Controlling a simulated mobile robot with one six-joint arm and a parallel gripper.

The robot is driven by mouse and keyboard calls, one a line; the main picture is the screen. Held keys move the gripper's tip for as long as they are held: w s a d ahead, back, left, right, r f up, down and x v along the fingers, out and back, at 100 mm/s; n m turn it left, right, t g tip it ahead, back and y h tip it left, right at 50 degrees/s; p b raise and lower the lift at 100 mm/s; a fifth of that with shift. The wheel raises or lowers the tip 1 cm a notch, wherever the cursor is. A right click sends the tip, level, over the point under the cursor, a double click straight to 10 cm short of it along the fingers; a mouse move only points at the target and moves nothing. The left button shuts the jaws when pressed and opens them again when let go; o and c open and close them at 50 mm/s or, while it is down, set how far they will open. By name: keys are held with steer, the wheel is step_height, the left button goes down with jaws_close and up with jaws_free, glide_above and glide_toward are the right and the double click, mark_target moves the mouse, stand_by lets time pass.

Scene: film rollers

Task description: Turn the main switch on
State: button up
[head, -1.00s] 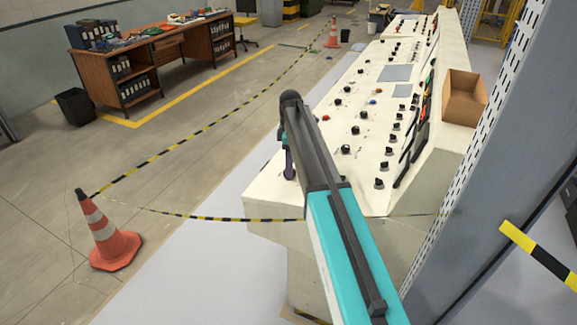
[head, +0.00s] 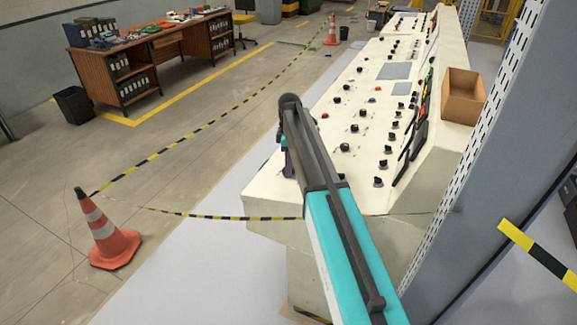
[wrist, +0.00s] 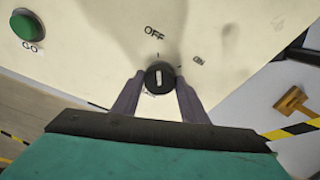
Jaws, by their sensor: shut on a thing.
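The main switch is a round black knob (wrist: 158,72) with a pale pointer mark, on the cream panel in the wrist view. The mark stands close to upright, toward the OFF label (wrist: 154,33). The ON label (wrist: 198,60) is to the knob's upper right. My gripper (wrist: 159,86) has one dark finger on each side of the knob and is shut on it. In the head view my arm reaches the near end of the cream console (head: 268,190); the knob is hidden there.
A green GO button (wrist: 27,28) is left of the switch. Several knobs and buttons cover the console top, with an open cardboard box (head: 463,95) on it. A grey pillar (head: 500,190) stands close on the right. Striped tape runs past the console to a cone (head: 110,235).

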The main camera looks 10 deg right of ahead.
steer(key=shift+m, duration=0.3)
steer(key=m+b, duration=0.1)
steer(key=m, duration=0.2)
steer(key=shift+t, duration=0.4)
steer(key=m, duration=0.1)
steer(key=m+b, duration=0.1)
steer(key=m, duration=0.1)
steer(key=shift+a+r+m+t+h, duration=0.1)
steer(key=shift+a+m+t+h, duration=0.05)
steer(key=shift+m+t+h, duration=0.2)
steer(key=m, duration=0.3)
steer(key=m+h+b, duration=0.1)
steer(key=m, duration=0.2)
steer(key=shift+s+a+t, duration=0.1)
steer(key=shift+a+t, duration=0.05)
steer(key=shift+t, duration=0.1)
steer(key=shift+m+h, duration=0.25)
steer(key=o, duration=1)
steer(key=shift+o, duration=0.2)
steer(key=shift+s, duration=0.1)
step_height(320, 180, up, 14)
steer(key=s+a+b, duration=0.1)
steer(key=a+b, duration=0.1)
steer(key=shift+a+f+b, duration=0.2)
steer(key=shift+f+b, duration=0.05)
steer(key=shift+b, duration=0.1)
